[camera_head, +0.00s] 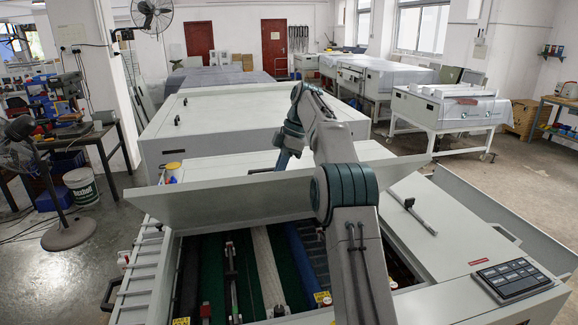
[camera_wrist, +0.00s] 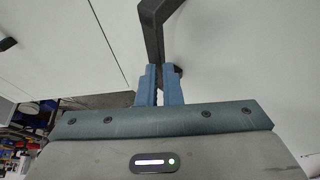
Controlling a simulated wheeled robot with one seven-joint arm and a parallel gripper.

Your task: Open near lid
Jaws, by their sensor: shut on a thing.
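The near lid (camera_head: 235,200) of the plate processor is raised and tilted, with its front panel facing me. Below it the inside is exposed, with dark rollers, a pale perforated strip and a blue roller (camera_head: 306,254). My arm reaches over the lid, and my gripper (camera_head: 277,168) is at its upper side, partly hidden by the lid and my arm. In the wrist view my gripper (camera_wrist: 160,84) has its blue fingers shut on a dark angled handle (camera_wrist: 153,32) on a pale panel.
A second large closed pale cover (camera_head: 240,112) lies behind the lid. A control panel (camera_head: 512,278) is at the right front. A fan (camera_head: 40,175) and a white bucket (camera_head: 82,186) stand on the left floor. Open floor lies to the right.

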